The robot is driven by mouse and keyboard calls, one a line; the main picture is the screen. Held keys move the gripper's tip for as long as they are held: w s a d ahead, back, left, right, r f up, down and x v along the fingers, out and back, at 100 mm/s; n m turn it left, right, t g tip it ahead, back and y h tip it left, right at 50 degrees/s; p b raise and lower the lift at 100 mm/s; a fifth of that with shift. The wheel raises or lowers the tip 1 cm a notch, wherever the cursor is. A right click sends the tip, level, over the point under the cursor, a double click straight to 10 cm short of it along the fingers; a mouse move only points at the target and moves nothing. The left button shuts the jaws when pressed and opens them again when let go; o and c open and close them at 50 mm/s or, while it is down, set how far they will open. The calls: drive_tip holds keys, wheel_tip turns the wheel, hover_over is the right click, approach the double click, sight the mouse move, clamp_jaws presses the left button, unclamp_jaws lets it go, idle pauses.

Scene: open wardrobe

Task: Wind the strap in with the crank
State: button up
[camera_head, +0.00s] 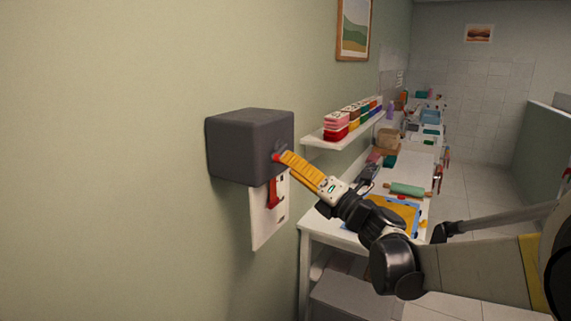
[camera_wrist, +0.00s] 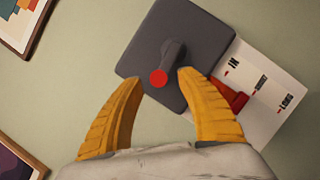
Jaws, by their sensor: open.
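A dark grey box (camera_head: 245,147) is fixed to the wall, and it also shows in the wrist view (camera_wrist: 200,35). The crank (camera_wrist: 171,62) is a dark grey arm with a red knob (camera_wrist: 158,77) on the box's face. A red strap (camera_head: 273,192) hangs below the box in front of a white marked board (camera_head: 262,225). My gripper (camera_head: 281,156) has yellow fingers and points at the box's face. In the wrist view my gripper (camera_wrist: 158,80) is open, with the red knob between its fingertips. I cannot tell whether a finger touches it.
A white shelf (camera_head: 322,143) with colored boxes (camera_head: 345,120) is on the wall to the right. Below it runs a long white table (camera_head: 318,226) with a rolling pin (camera_head: 407,189) and other items. Bare wall lies left of the box.

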drive_tip(key=shift+x, duration=1.35)
clamp_jaws()
drive_tip(key=shift+f, duration=0.1)
